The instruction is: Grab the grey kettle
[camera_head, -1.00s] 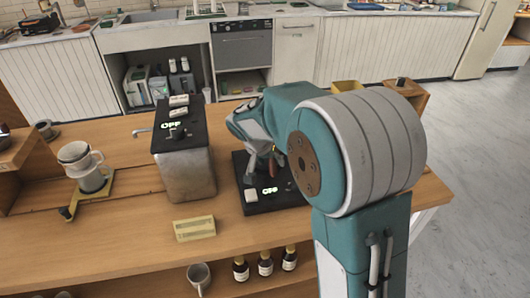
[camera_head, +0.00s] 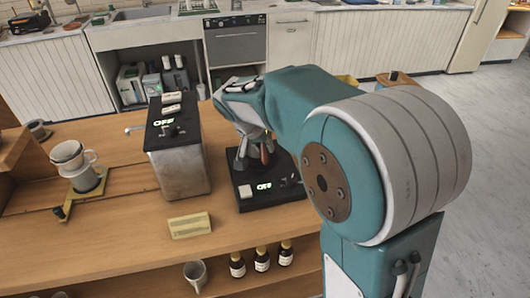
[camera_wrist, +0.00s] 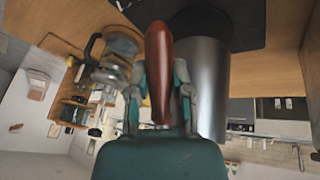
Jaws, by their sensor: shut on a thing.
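My gripper (camera_wrist: 159,98) is shut on the red-brown handle (camera_wrist: 159,60) of the grey kettle, with one finger on each side of it. In the wrist view, which looks upside down, the kettle's smooth grey metal body (camera_wrist: 210,85) is right beside the handle. In the head view my gripper (camera_head: 252,152) is above the black base with the lit OFF sign (camera_head: 262,198). The brown handle also shows there (camera_head: 265,152), but the kettle's body is mostly hidden behind my arm and gripper. I cannot tell whether the kettle touches the base.
A metal box machine (camera_head: 180,170) with a black top stands left of my gripper. A white dripper stand (camera_head: 80,168) is farther left. A yellow block (camera_head: 190,225) lies in front. Bottles (camera_head: 262,260) and a mug (camera_head: 195,274) sit below. A glass carafe (camera_wrist: 117,55) shows in the wrist view.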

